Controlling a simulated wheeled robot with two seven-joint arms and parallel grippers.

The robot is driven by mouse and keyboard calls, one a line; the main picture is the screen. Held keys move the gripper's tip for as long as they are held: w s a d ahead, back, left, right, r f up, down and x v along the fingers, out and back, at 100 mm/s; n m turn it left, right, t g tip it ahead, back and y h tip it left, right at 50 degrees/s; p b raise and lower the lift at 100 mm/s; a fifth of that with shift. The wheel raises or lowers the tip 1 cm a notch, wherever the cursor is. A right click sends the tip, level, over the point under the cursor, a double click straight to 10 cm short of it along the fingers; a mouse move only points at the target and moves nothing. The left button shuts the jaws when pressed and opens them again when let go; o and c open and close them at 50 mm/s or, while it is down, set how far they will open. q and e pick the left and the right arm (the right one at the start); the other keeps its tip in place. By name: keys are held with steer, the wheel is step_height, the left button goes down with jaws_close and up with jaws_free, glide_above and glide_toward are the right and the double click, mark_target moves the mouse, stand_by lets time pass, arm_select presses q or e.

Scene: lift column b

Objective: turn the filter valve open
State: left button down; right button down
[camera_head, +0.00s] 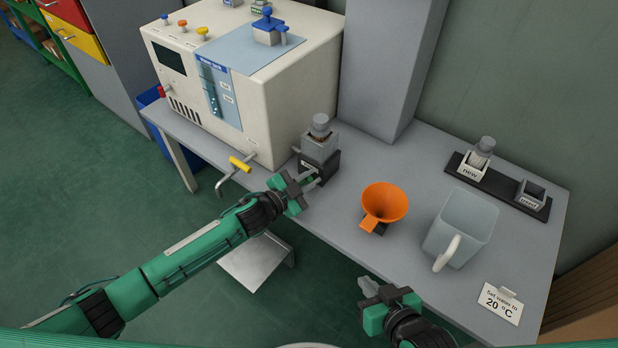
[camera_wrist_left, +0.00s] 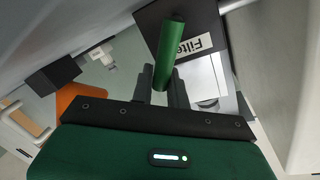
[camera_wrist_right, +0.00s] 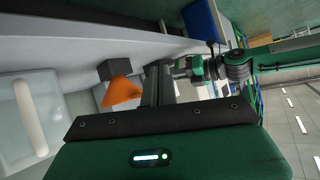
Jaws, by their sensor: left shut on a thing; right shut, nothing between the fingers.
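The filter housing (camera_head: 318,166) is a dark block with a grey cartridge (camera_head: 320,128) standing upright on top, beside the white machine's right front corner. In the left wrist view the black block with a "Filter" label (camera_wrist_left: 196,46) fills the upper middle. A green bar-like valve handle (camera_wrist_left: 173,40) runs out in front of it. My left gripper (camera_head: 311,181) is at the housing's front, shut on the green handle; in the head view its fingers largely hide the handle. My right gripper (camera_head: 367,285) is shut and empty near the table's front edge.
An orange funnel (camera_head: 385,203) and a clear jug (camera_head: 460,228) stand right of the housing. A yellow-handled tap (camera_head: 240,164) sticks out of the white machine (camera_head: 300,95) at left. A "new"/"used" filter holder (camera_head: 500,187) is at the back right, a 20 °C sign (camera_head: 500,302) at the front right.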

arm_select(q)
steer(key=c, duration=1.5)
jaws_free()
steer(key=shift+o, duration=0.2)
